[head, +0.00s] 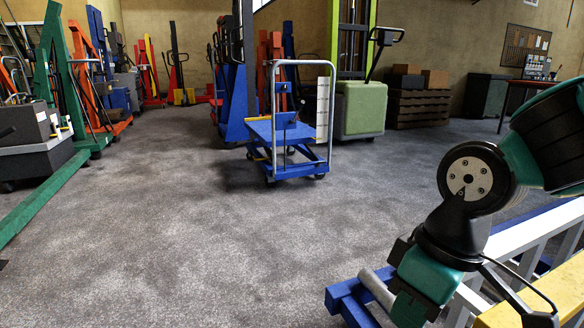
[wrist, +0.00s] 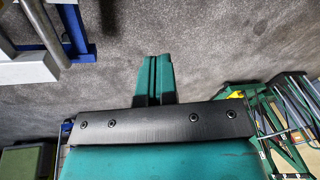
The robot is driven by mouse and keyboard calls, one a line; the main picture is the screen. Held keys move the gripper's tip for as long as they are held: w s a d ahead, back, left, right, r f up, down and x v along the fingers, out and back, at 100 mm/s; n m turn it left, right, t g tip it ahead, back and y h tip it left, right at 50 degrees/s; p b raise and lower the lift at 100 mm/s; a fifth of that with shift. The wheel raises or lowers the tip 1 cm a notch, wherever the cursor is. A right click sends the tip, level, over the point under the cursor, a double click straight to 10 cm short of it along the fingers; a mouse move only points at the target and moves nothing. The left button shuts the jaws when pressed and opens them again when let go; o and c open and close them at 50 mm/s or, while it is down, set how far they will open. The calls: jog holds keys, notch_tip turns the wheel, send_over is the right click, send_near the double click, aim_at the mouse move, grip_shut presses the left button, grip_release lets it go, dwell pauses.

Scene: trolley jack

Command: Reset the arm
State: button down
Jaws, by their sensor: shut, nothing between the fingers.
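My arm comes in from the right of the head view, bent, with its teal and black end pointing down. My gripper shows in the wrist view (wrist: 154,78) with its two teal fingers side by side, touching, and nothing between them. In the head view its lower part (head: 410,308) is at the bottom right, in front of a blue frame end with a grey roller (head: 374,285). I cannot tell from this view whether it touches that frame. A blue trolley jack (head: 283,133) with a grey push handle stands apart on the floor, mid-view.
White rails (head: 535,228) and a yellow beam (head: 505,314) lie close beside my arm. A green-framed lift (head: 360,108) stands behind the trolley. A green hoist leg (head: 45,203) runs along the left. The carpet (head: 210,240) between is clear.

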jog(key=s+d+r+m+y+p, duration=0.1)
jog(key=s+r+m+p, duration=0.1)
jog(key=s+r, duration=0.4)
notch_tip(320, 180, up, 36)
jog(key=p, duration=3.7)
jog(key=shift+s+r, duration=0.15)
jog(key=shift+s, duration=0.05)
